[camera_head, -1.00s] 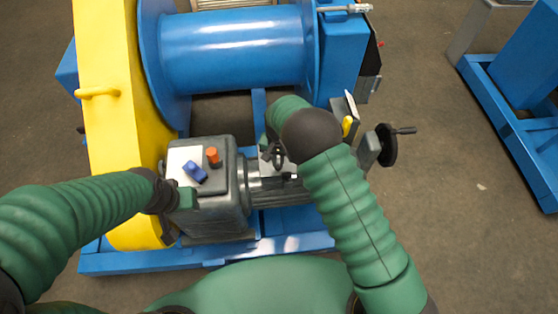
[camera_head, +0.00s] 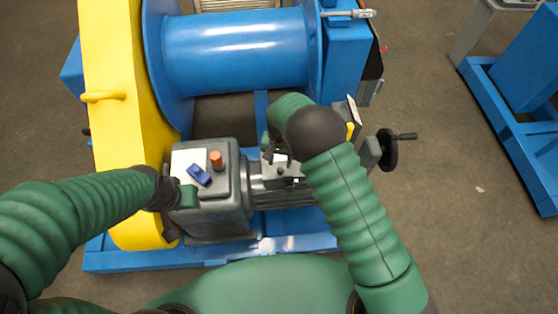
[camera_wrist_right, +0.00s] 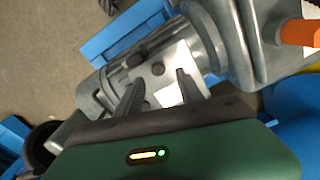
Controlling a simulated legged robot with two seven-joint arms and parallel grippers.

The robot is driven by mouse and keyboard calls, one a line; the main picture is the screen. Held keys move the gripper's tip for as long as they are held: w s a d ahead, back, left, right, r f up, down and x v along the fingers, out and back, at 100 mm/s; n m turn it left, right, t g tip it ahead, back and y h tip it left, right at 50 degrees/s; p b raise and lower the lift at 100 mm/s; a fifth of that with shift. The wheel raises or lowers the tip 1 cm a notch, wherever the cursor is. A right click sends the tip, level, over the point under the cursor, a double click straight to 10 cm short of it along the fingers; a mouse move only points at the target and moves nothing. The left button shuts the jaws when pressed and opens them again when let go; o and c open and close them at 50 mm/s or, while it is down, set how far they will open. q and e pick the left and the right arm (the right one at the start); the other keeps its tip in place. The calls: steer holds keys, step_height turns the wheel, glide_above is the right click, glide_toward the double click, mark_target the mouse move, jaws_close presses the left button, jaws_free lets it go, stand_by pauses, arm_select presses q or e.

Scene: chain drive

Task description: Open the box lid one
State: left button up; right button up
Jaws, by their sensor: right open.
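A small box with a pale silvery lid (camera_head: 283,166) sits on the grey motor at the centre of the head view. In the right wrist view the pale box top (camera_wrist_right: 180,72) lies beyond my fingers, with a dark round spot and a dark knob on it. I cannot tell whether its lid is raised. My right gripper (camera_wrist_right: 158,80) is open, its two dark fingers apart over the box with nothing held; contact is unclear. In the head view my right arm partly hides it. My left gripper (camera_head: 184,196) is at the grey gearbox's left side, its fingers not clearly visible.
The grey gearbox (camera_head: 219,215) carries a blue part (camera_head: 199,175) and an orange cap (camera_head: 216,160). A yellow chain guard (camera_head: 112,125) stands left, a blue drum (camera_head: 240,50) behind, and a black handwheel (camera_head: 388,150) right.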

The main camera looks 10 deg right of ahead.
step_height(320, 180, up, 2)
steer(key=shift+d+r+p, duration=0.1)
steer(key=shift+p, duration=0.45)
steer(key=shift+r+p, duration=0.6)
steer(key=shift+r, duration=0.05)
step_height(320, 180, up, 13)
steer(key=p, duration=1)
steer(key=shift+f, duration=0.15)
